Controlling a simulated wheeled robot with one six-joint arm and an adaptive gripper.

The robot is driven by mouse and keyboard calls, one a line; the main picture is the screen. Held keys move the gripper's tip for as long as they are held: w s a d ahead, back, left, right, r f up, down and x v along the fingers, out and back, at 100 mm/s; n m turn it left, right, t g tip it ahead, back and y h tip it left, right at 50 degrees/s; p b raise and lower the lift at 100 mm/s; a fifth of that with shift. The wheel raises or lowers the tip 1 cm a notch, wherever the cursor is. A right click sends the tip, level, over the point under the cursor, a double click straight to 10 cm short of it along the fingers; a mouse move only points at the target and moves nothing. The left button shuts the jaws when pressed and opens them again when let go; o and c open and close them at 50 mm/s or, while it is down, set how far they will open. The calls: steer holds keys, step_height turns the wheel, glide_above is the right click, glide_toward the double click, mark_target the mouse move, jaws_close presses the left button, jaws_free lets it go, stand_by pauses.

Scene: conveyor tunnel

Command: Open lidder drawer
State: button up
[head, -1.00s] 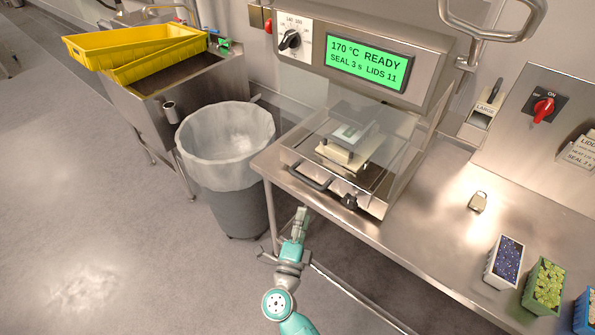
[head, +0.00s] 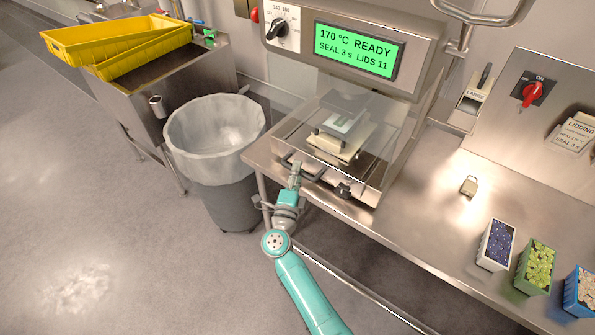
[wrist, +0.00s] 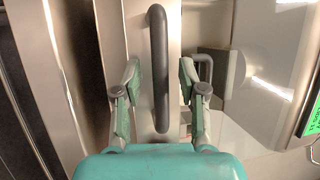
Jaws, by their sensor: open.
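The lidder (head: 345,60) stands on the steel bench with its green display lit. Its drawer (head: 362,193) is at the base, under a clear guard. The drawer's dark bar handle (head: 312,174) is on the front, and it fills the middle of the wrist view (wrist: 158,70). My gripper (head: 296,168) is at the handle. In the wrist view my gripper (wrist: 160,75) is open, with one finger on each side of the handle and a visible gap on both sides. The handle's left part is partly hidden by my gripper in the head view.
A lined waste bin (head: 213,135) stands left of the bench, close to my arm. Yellow crates (head: 115,45) sit on a sink at the back left. A padlock-shaped object (head: 469,186) and several punnets (head: 496,245) are on the bench at right. Floor in front is clear.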

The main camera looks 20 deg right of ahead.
steer(key=shift+w+d, duration=0.1)
steer(key=shift+w, duration=0.1)
jaws_close()
steer(key=shift+s, duration=0.1)
steer(key=s+a, duration=1.2)
steer(key=a, duration=0.5)
steer(key=shift+s, duration=0.1)
jaws_free()
